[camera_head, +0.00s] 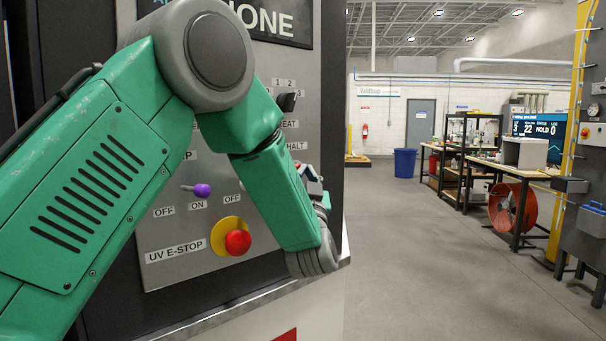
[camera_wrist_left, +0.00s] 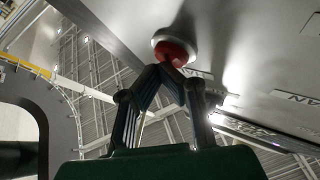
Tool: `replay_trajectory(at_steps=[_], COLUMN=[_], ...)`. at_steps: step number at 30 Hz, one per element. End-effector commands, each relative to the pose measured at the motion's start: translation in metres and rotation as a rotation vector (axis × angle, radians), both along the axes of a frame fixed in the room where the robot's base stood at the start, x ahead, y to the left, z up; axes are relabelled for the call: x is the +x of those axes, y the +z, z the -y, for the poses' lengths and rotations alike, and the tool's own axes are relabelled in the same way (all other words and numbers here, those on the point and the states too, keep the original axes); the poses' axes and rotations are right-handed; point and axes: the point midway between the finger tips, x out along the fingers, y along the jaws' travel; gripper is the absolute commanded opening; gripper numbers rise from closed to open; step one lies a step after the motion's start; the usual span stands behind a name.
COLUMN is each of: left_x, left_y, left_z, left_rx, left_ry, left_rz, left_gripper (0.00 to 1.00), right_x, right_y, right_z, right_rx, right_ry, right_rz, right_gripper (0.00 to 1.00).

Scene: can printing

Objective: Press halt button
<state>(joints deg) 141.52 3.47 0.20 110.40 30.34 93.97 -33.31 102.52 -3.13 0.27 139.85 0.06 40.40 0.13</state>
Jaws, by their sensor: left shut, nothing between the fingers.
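The grey control panel (camera_head: 190,225) fills the left of the head view. Its HALT label (camera_head: 295,146) shows just right of my left arm, which covers much of the panel. In the left wrist view a red round button (camera_wrist_left: 174,52) sits in a pale ring on the panel face. My left gripper (camera_wrist_left: 166,66) is shut and empty. Its fingertips overlap the button's near edge in that view; I cannot tell whether they touch it. In the head view my forearm and wrist mostly hide the gripper. My right gripper is not in view.
A red UV E-STOP button (camera_head: 238,243) on a yellow base and a purple toggle (camera_head: 202,190) are low on the panel. A black knob (camera_head: 287,101) is above. The aisle floor (camera_head: 430,260) is clear; workbenches stand along the right.

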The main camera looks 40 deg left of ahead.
Motion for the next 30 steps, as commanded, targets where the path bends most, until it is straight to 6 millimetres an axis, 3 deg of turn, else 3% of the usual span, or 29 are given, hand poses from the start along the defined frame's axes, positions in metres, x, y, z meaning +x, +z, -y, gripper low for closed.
replay_trajectory(at_steps=[30], left_x=[0.0017], left_y=[-0.0003], left_z=[-0.0086], left_rx=[0.000], left_ry=[0.002], left_rz=[-0.001], left_gripper=[0.00], right_x=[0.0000], right_y=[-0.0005], right_z=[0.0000], right_rx=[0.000], right_ry=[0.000], right_rz=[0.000], right_gripper=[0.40])
